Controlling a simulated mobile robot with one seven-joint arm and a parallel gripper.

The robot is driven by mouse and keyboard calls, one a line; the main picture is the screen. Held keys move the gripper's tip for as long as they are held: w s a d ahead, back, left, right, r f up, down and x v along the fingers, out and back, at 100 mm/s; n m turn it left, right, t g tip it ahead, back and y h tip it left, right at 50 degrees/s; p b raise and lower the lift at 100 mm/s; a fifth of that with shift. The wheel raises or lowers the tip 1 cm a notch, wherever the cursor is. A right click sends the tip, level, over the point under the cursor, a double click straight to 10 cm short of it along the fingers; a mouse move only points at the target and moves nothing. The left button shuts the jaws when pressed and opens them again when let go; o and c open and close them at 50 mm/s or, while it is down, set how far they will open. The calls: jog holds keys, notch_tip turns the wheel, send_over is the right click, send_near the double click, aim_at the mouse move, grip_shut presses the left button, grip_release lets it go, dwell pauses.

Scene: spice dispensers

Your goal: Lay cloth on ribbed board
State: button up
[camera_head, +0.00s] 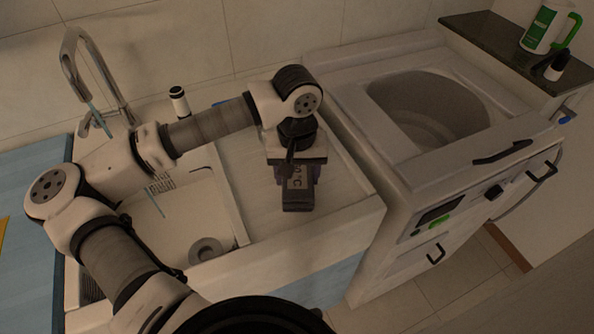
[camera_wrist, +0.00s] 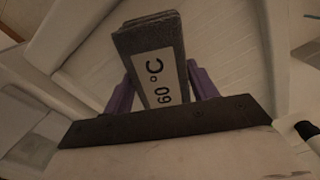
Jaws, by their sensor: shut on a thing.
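My gripper (camera_head: 297,178) is shut on a folded dark grey cloth (camera_head: 297,204) with a white label reading "60 °C". In the wrist view the cloth (camera_wrist: 147,38) stands out between the two purple fingers of my gripper (camera_wrist: 162,82), its label facing the camera. The pale board (camera_head: 250,190), with faint ribs, lies to the right of the sink basin. The cloth is over the board's front right part; I cannot tell whether it touches. The board also shows behind the cloth in the wrist view (camera_wrist: 228,45). My gripper hides part of the board.
The sink basin (camera_head: 190,225) with its drain is left of the board, under my arm. A tall metal tap (camera_head: 85,75) stands at the back left. A white appliance (camera_head: 400,185) with an open round tub is at right. A green-and-white container (camera_head: 541,27) stands on a dark shelf.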

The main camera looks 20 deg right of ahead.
aim_at(297, 175)
jog(key=shift+f+b, duration=0.25)
jog(key=shift+b, duration=0.1)
jog(key=o, duration=1)
jog(key=shift+r, duration=0.1)
jog(key=shift+o, duration=0.2)
jog(key=shift+r+p, duration=0.2)
jog(key=shift+p, duration=0.2)
notch_tip(297, 175, up, 12)
jog(key=b, duration=0.2)
